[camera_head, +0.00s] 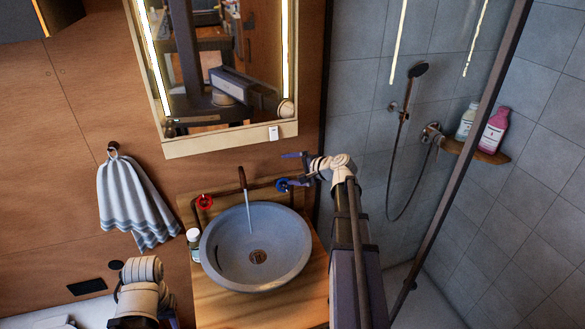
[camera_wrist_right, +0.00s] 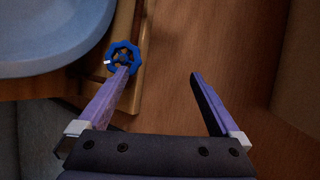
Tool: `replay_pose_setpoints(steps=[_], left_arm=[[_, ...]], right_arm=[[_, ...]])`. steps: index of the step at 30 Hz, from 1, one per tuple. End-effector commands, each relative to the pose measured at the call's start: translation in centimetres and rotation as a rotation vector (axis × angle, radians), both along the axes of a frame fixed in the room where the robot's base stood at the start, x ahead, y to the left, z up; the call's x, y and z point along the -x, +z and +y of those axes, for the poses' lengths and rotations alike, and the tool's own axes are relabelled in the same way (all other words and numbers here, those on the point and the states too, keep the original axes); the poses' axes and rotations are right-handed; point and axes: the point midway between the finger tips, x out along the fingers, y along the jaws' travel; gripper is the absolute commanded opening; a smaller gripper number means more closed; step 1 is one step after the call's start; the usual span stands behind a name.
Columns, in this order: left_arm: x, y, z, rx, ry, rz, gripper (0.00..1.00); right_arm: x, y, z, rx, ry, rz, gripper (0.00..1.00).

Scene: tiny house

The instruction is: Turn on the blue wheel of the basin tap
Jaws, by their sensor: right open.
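The blue wheel (camera_head: 282,185) sits on the pipe to the right of the tap (camera_head: 242,178), behind the basin (camera_head: 213,262). A pale thin stream appears to fall from the tap into the basin. My right gripper (camera_head: 291,169) is open and empty by the blue wheel. In the right wrist view, the blue wheel (camera_wrist_right: 123,50) shows at the left finger's tip, outside the gap between the fingers of the right gripper (camera_wrist_right: 158,73). I cannot tell whether that finger touches it. My left wrist shows at the lower left; its fingers are not visible.
A red wheel (camera_head: 204,202) is left of the tap. A small bottle (camera_head: 193,240) stands beside the basin. A mirror cabinet (camera_head: 230,140) hangs above. A towel (camera_head: 130,200) hangs left. A glass shower edge (camera_head: 462,150) stands right of my right arm.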

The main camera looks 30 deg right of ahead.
Motion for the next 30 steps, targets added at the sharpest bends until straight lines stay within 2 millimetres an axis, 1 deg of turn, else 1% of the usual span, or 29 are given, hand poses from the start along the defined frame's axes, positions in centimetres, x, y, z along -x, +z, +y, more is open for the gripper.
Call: replay_pose_setpoints(steps=[1, 30], left_arm=[[0.0, 0.4, 0.0, 0.0, 0.0, 0.0, 0.5], [0.0, 3.9, 0.0, 0.0, 0.0, 0.0, 0.5]], right_arm=[[0.3, 0.4, 0.3, 0.0, 0.0, 0.0, 0.99], [3.4, 3.9, 4.2, 0.003, -0.001, 0.0, 0.99]])
